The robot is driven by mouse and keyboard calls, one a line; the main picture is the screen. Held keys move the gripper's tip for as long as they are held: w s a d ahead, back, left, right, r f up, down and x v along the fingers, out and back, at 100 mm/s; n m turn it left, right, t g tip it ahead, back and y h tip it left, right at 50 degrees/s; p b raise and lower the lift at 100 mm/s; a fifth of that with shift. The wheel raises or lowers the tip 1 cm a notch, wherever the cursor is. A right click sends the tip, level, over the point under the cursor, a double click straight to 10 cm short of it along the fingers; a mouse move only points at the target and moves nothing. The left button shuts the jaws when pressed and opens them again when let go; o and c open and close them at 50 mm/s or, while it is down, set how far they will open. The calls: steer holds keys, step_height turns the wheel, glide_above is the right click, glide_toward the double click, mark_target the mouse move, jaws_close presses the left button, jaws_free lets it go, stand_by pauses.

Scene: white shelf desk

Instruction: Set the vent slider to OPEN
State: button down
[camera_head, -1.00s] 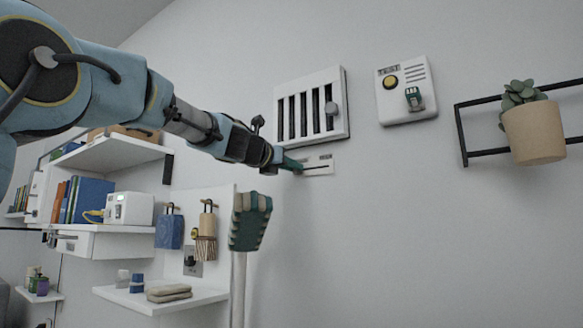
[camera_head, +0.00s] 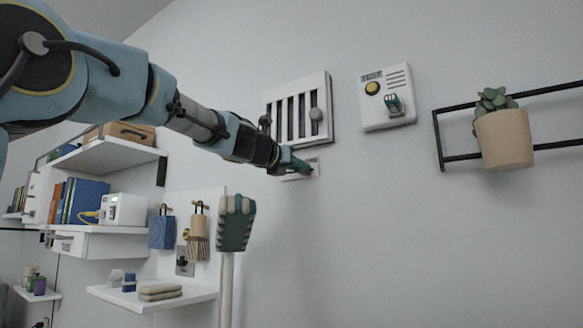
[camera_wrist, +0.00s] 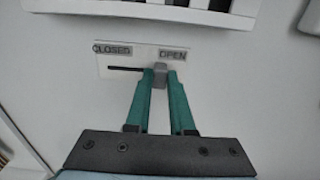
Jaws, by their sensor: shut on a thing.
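The vent slider's white plate (camera_wrist: 112,62) is on the wall below the vent, marked CLOSED at left and OPEN at right in the wrist view. Its grey knob (camera_wrist: 159,74) sits under the OPEN label, with the dark slot (camera_wrist: 125,68) showing to its left. My gripper (camera_wrist: 160,76) is shut on the knob, one green finger on each side. In the head view, my gripper (camera_head: 303,168) reaches the plate (camera_head: 314,163) and hides most of it.
A white test box (camera_head: 388,97) is on the wall to the right. Farther right, a potted plant (camera_head: 503,138) stands by a black rail. A brush-like head on a pole (camera_head: 236,222) stands below my arm. White shelves (camera_head: 110,157) are at left. The wall at lower right is bare.

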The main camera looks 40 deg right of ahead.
steer(key=shift+s+d, duration=0.25)
steer(key=shift+s, duration=0.7)
steer(key=c, duration=0.8)
jaws_free()
steer(key=shift+o, duration=0.2)
steer(key=shift+a, duration=0.1)
steer(key=shift+a, duration=0.35)
steer(key=b+v, duration=0.3)
steer(key=v, duration=0.7)
steer(key=shift+b, duration=0.35)
steer(key=shift+s, duration=0.1)
